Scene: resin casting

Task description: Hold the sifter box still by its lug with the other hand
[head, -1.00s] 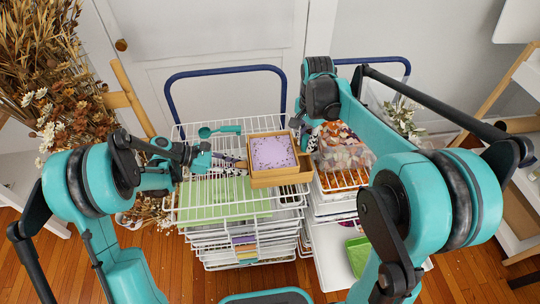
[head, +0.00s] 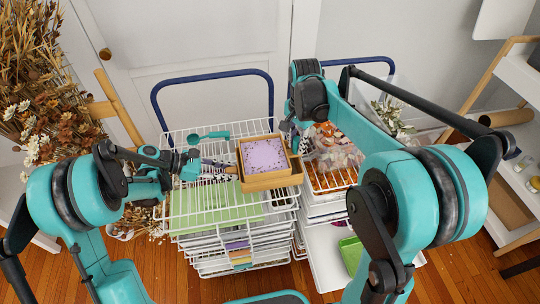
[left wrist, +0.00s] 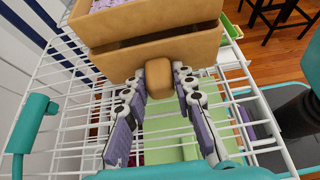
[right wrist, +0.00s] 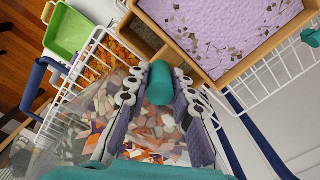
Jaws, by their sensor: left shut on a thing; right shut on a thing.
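The sifter box (head: 270,183) is a wooden box on the white wire rack, with a smaller wooden frame (head: 241,160) of speckled lilac material (head: 264,155) at its top left. Its rounded wooden lug (left wrist: 158,82) sticks out between the fingers of my left gripper (left wrist: 161,72), which is shut on it. My left gripper (head: 228,168) comes in from the left side of the box in the head view. My right gripper (right wrist: 160,75) is shut on a teal knob (right wrist: 160,85) beside the frame. In the head view its fingers are mostly hidden behind my arm.
A teal scoop (head: 208,136) lies on the wire rack (head: 185,225) behind my left gripper. A clear bag of colourful pieces (head: 335,150) is on the right-hand rack. A green tray (head: 352,253) sits lower right. Dried flowers (head: 40,110) stand at the far left.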

